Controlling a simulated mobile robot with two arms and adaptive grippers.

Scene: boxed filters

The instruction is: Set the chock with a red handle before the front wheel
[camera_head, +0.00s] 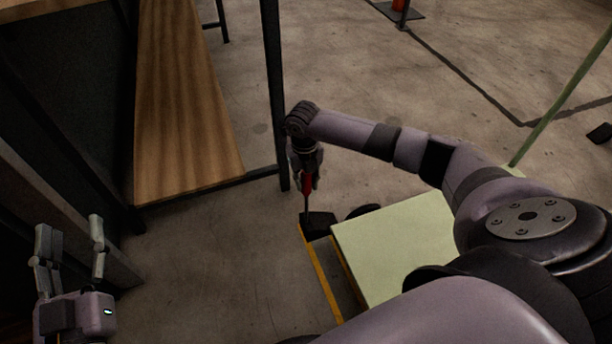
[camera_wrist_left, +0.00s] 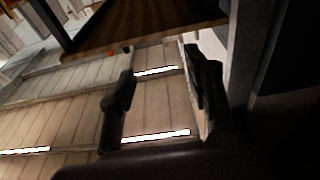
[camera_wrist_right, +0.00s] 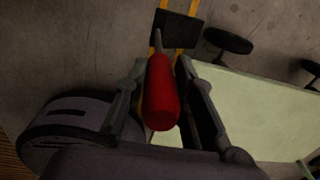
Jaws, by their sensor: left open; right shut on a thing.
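The chock is a black block (camera_head: 319,222) with a thin rod and a red handle (camera_head: 307,184). My right gripper (camera_head: 305,180) is shut on the red handle, with the block hanging below. In the right wrist view the handle (camera_wrist_right: 161,95) lies between the fingers, and the block (camera_wrist_right: 178,30) covers part of two yellow floor lines. I cannot tell whether the block touches the floor. A dark wheel (camera_head: 363,210) shows at the pale green cart's edge, right of the block; it also shows in the right wrist view (camera_wrist_right: 228,40), apart from the block. My left gripper (camera_head: 69,248) is open and empty.
The pale green cart top (camera_head: 395,245) lies right of the yellow lines (camera_head: 322,275). A wooden bench (camera_head: 185,110) with dark legs stands at the left, its near post close to my right gripper. A second wheel (camera_wrist_right: 312,67) shows. Open concrete floor lies beyond.

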